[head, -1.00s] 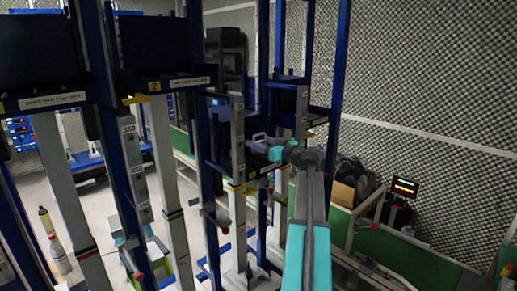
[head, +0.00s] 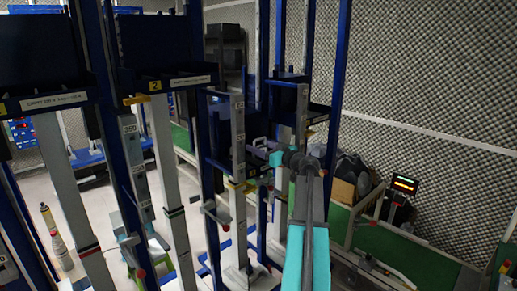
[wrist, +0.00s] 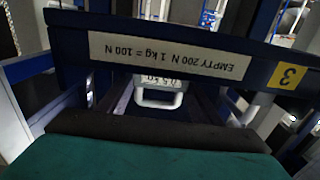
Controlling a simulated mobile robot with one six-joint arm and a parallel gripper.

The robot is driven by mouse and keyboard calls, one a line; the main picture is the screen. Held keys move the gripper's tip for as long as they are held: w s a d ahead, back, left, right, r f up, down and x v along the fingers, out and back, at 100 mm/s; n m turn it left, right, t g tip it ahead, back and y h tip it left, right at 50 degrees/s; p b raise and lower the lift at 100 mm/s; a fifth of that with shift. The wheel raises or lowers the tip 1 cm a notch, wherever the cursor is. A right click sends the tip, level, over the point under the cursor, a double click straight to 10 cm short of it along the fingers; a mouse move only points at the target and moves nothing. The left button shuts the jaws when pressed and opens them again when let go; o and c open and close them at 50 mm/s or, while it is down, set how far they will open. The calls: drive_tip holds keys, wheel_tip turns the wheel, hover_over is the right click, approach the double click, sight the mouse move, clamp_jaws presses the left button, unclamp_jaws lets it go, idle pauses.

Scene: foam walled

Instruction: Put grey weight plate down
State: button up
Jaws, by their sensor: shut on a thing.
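My gripper (head: 276,158), with teal fingers, is at the blue rack in the middle of the head view. A pale grey handled piece (head: 260,144), seemingly the grey weight plate, shows just left of the fingertips. In the wrist view a pale grey handle with a partly readable "5 kg" label (wrist: 160,92) shows past the blue tray edge (wrist: 70,45). A teal finger (wrist: 150,158) with a dark pad fills the bottom of that view. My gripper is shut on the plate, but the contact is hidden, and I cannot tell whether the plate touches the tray.
The tray edge has an upside-down "EMPTY 200 N" label (wrist: 170,60) and a yellow 3 tag (wrist: 287,77). Rack posts stand close around my arm, including a grey post (head: 237,140). A lit display (head: 404,184) stands at right.

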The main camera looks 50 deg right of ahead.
drive_tip(key=o, duration=1.5)
drive_tip(key=shift+f, duration=0.1)
drive_tip(key=shift+c, duration=0.2)
drive_tip(key=shift+r+p, duration=0.3)
drive_tip(key=shift+p, duration=0.1)
drive_tip(key=shift+s+f, duration=0.15)
drive_tip(key=shift+s, duration=0.15)
drive_tip(key=s+b, duration=0.4)
drive_tip(key=s, duration=0.7)
drive_tip(key=shift+s+a+b, duration=0.25)
drive_tip(key=shift+a+b, duration=0.15)
drive_tip(key=shift+a, duration=0.05)
